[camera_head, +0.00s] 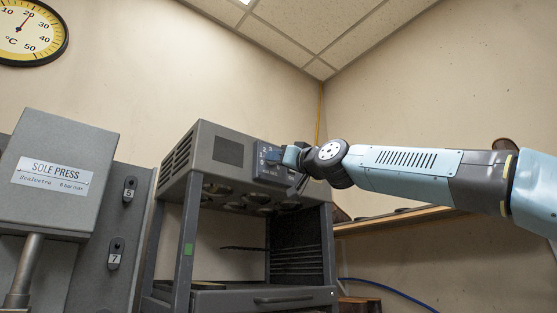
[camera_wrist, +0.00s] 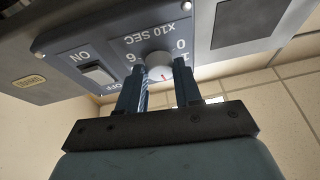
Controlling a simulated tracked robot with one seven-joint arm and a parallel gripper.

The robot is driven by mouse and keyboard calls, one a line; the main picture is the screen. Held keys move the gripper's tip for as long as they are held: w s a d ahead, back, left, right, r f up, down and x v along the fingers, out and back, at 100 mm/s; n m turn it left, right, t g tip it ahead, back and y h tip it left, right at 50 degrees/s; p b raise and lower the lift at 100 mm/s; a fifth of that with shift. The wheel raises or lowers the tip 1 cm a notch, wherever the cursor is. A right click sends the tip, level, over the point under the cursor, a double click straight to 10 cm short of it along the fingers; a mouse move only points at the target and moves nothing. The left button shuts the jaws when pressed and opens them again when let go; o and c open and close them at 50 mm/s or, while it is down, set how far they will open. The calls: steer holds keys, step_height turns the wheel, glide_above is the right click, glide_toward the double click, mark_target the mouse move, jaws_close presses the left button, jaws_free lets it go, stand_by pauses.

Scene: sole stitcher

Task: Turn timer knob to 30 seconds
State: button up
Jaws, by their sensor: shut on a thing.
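The timer knob (camera_wrist: 158,62) is a pale round knob on a dark blue panel (camera_wrist: 112,42), seen upside down in the wrist view. The panel reads "X10 SEC", with 0, 1 and 6 visible around the knob. A red mark on the knob points toward the bottom of the picture, between my fingers; the numeral there is hidden. My gripper (camera_wrist: 158,70) is shut on the knob, one finger at each side. In the head view my gripper (camera_head: 290,157) reaches the control panel (camera_head: 264,170) from the right and covers the knob.
An ON/OFF switch (camera_wrist: 97,74) sits beside the knob on the panel. The panel is on a grey oven-like machine (camera_head: 222,150) with an open bay below. A sole press (camera_head: 55,170) stands at left. A wooden shelf (camera_head: 390,220) runs under my arm.

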steer(key=shift+a+m+t+h, duration=0.1)
steer(key=shift+m+t+h, duration=0.45)
steer(key=shift+m, duration=0.95)
steer(key=o, duration=1)
steer(key=shift+o, duration=0.2)
steer(key=shift+s+f+h, duration=0.1)
steer(key=shift+s+h, duration=0.05)
steer(key=shift+h, duration=0.1)
steer(key=v, duration=1.3)
steer(key=shift+s+d, duration=0.2)
steer(key=shift+d, duration=0.05)
steer(key=shift+f, duration=0.15)
